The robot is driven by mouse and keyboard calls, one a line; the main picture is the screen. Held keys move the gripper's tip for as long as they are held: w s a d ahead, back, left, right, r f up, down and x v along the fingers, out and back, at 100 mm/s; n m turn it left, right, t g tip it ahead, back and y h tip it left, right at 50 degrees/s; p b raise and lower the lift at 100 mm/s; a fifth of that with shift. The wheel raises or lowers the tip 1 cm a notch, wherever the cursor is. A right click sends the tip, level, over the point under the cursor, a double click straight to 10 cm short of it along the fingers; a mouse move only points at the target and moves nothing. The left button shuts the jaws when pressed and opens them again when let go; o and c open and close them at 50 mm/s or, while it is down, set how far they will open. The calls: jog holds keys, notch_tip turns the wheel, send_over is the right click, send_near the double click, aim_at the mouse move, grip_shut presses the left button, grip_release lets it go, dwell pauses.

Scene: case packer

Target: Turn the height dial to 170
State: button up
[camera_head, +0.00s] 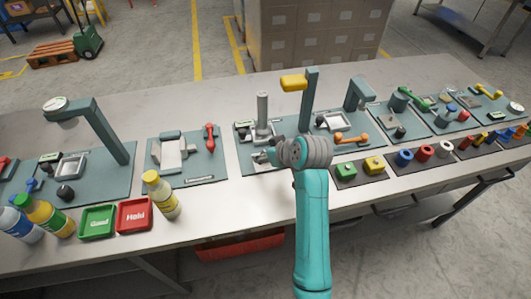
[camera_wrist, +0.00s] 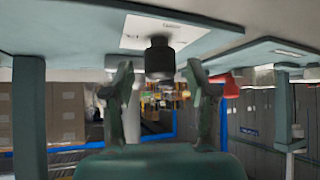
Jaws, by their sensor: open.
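A black dial knob (camera_wrist: 160,60) shows in the wrist view, which appears upside down. It stands on a teal panel (camera_wrist: 205,35) beside a white printed label (camera_wrist: 135,32). The label's figures and any pointer are too small to read. My gripper (camera_head: 262,157) is open and empty over the middle teal station in the head view. In the wrist view its two fingers appear on either side of the knob, with a gap to each. I cannot tell whether the knob is between the fingertips or beyond them. In the head view my wrist covers much of this station.
A post with a yellow block (camera_head: 293,82) rises close to my wrist. An orange lever (camera_head: 352,139) lies right of it. A red lever station stands left (camera_head: 210,138). Bottles, a green tray (camera_head: 97,222) and a red tray (camera_head: 134,215) sit at the front left.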

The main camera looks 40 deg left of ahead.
jog(key=v, duration=1)
jog(key=shift+d+r, duration=0.25)
jog(key=shift+s+d, duration=0.1)
